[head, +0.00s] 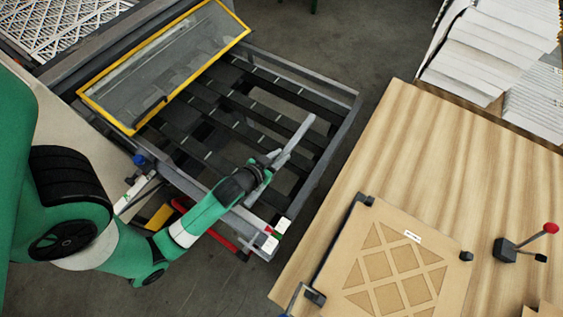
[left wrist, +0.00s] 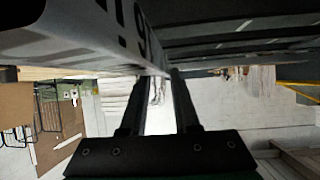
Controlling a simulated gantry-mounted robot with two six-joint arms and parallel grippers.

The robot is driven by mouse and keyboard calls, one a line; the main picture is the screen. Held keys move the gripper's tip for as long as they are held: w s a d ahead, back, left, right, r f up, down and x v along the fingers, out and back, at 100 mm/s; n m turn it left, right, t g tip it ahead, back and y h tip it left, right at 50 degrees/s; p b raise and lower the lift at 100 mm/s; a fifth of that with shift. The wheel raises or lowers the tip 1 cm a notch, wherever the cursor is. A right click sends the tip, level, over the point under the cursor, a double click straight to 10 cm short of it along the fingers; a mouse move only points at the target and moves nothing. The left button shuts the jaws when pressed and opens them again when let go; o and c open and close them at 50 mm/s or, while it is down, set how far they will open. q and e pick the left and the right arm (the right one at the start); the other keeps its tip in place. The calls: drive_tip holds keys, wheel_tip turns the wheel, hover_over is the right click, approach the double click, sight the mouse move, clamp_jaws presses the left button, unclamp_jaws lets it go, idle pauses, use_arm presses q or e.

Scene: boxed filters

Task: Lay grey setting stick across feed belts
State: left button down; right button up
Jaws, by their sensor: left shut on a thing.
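The grey setting stick (head: 301,130) is a light grey bar held in my left gripper (head: 275,160). It points up and to the right over the near right part of the feed belts (head: 205,112), which are dark parallel strips inside a grey metal frame. Whether the stick touches the belts I cannot tell. In the left wrist view the stick (left wrist: 95,38), with dark printed marks, runs from the upper left to the fingers of my left gripper (left wrist: 158,78). The dark belts show above it. My right gripper is not in view.
A yellow-framed clear guard (head: 165,65) stands tilted over the belts' far left part. A wooden table (head: 400,150) at right holds a board with diamond cutouts (head: 385,275) and a red-knobbed lever (head: 525,240). White pleated filter stacks (head: 490,50) lie at the upper right.

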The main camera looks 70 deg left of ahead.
use_arm(q)
drive_tip(key=shift+w+d+f, duration=0.1)
drive_tip(key=shift+w+f, duration=0.05)
drive_tip(key=shift+f, duration=0.1)
drive_tip(key=shift+w+f+b, duration=0.1)
drive_tip(key=shift+f+b, duration=0.3)
drive_tip(key=shift+f, duration=1.1)
drive_tip(key=shift+f, duration=0.1)
drive_tip(key=shift+f, duration=0.15)
drive_tip(key=c, duration=0.6)
unclamp_jaws()
